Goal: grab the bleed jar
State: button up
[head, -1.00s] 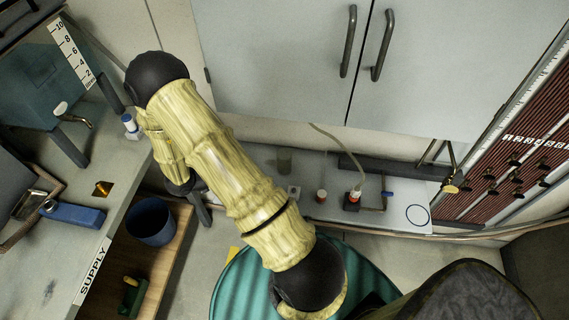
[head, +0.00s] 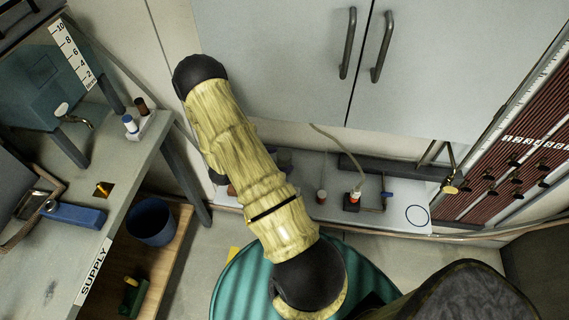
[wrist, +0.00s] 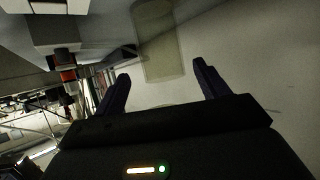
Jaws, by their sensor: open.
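A translucent, pale greenish cylinder, which looks like the bleed jar (wrist: 158,45), is in the upper middle of the wrist view. My gripper (wrist: 161,84) is open and empty, with its two dark fingers apart. The jar shows beyond the fingertips, roughly in line with the gap between them. I see no contact. In the head view my arm covers most of the jar's place on the shelf, and the gripper itself is hidden behind the arm.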

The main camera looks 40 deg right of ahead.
aim_at(290, 156)
jog(key=shift+d, duration=0.1)
jog(key=x, duration=0.5)
jog(key=shift+w+d+p, duration=0.1)
jog(key=shift+w+p, duration=0.15)
jog(key=shift+p, duration=0.05)
jog(key=shift+c, duration=0.4)
jog(key=c, duration=1)
